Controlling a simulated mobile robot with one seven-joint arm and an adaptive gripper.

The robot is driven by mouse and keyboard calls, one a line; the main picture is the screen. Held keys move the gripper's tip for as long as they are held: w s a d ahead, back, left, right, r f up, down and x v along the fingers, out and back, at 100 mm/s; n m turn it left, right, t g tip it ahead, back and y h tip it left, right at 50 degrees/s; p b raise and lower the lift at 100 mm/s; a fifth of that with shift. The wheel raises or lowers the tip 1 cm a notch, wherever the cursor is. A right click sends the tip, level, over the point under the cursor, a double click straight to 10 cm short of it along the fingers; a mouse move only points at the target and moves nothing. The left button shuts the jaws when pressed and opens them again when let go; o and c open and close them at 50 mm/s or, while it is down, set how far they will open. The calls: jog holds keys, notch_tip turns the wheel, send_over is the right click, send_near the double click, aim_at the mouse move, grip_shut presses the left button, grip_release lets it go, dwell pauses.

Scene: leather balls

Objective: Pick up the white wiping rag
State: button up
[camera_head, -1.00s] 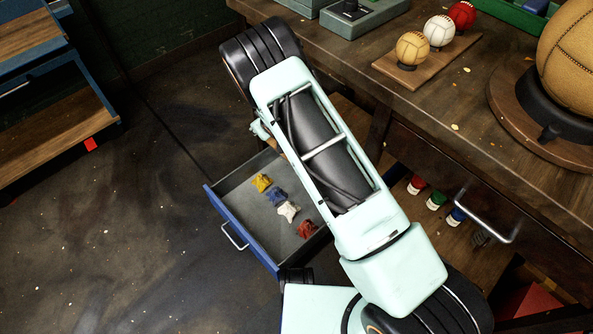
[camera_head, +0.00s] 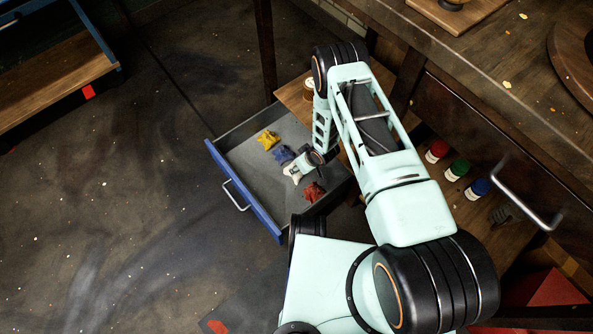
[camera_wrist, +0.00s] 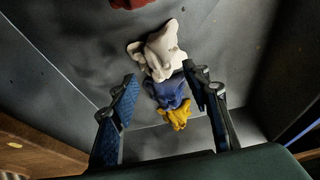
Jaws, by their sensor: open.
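The white wiping rag (camera_head: 291,172) lies crumpled in the open drawer (camera_head: 247,128), in a row between a blue rag (camera_head: 283,154) and a red rag (camera_head: 313,191). In the wrist view the white rag (camera_wrist: 160,48) lies beyond my open fingertips, slightly left of the middle between them. My gripper (camera_wrist: 161,82) is open and empty. The blue rag (camera_wrist: 170,92) and yellow rag (camera_wrist: 179,117) show between its fingers in the picture. In the head view my wrist covers part of the white rag, and the fingertips cannot be made out.
The yellow rag (camera_head: 268,140) lies at the drawer's far end. The drawer walls stand around the rags, with bare floor along the handle side. The wooden workbench (camera_head: 470,75) is above right, with several small bottles (camera_head: 457,169) on a shelf below.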

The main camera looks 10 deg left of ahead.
aim_at(296, 177)
jog(key=b+x, duration=0.1)
jog(key=x, duration=0.1)
jog(key=b+x, duration=0.1)
jog(key=x, duration=0.1)
jog(key=shift+s+d+f, duration=0.1)
jog(key=shift+s, duration=0.1)
jog(key=shift+w+a+f+b, duration=0.2)
jog(key=shift+f+b, duration=0.1)
jog(key=shift+f, duration=0.15)
grip_shut()
